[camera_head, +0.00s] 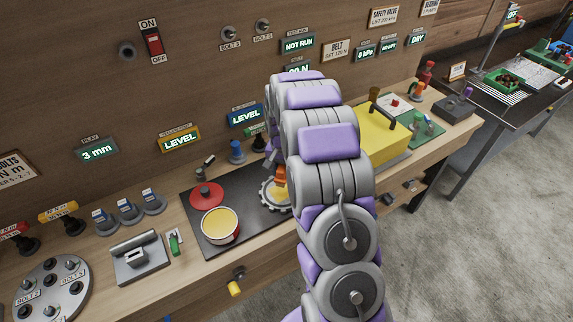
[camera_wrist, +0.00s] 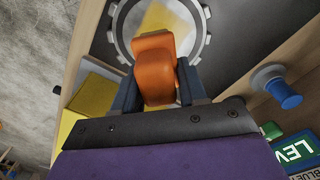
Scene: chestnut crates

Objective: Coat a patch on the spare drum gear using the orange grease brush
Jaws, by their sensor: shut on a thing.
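My gripper (camera_wrist: 157,92) is shut on the orange grease brush (camera_wrist: 155,65), with one dark finger on each side of the handle. The brush (camera_head: 280,176) also shows in the head view, partly behind my arm. The spare drum gear (camera_head: 266,198), a grey toothed ring, lies on the dark mat. In the wrist view the gear (camera_wrist: 118,42) is beyond the brush, with a yellow area (camera_wrist: 165,17) inside its ring. The brush tip is hidden, so I cannot tell whether it touches the gear. An open tin (camera_head: 220,225) of yellow grease stands left of the gear.
A red lid (camera_head: 206,195) lies behind the tin on the dark mat (camera_head: 245,180). A blue knob (camera_head: 237,152) stands behind the mat. A yellow box (camera_head: 380,135) is right of my arm. A grey block fixture (camera_head: 138,257) and a green-handled switch (camera_head: 174,241) are at left.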

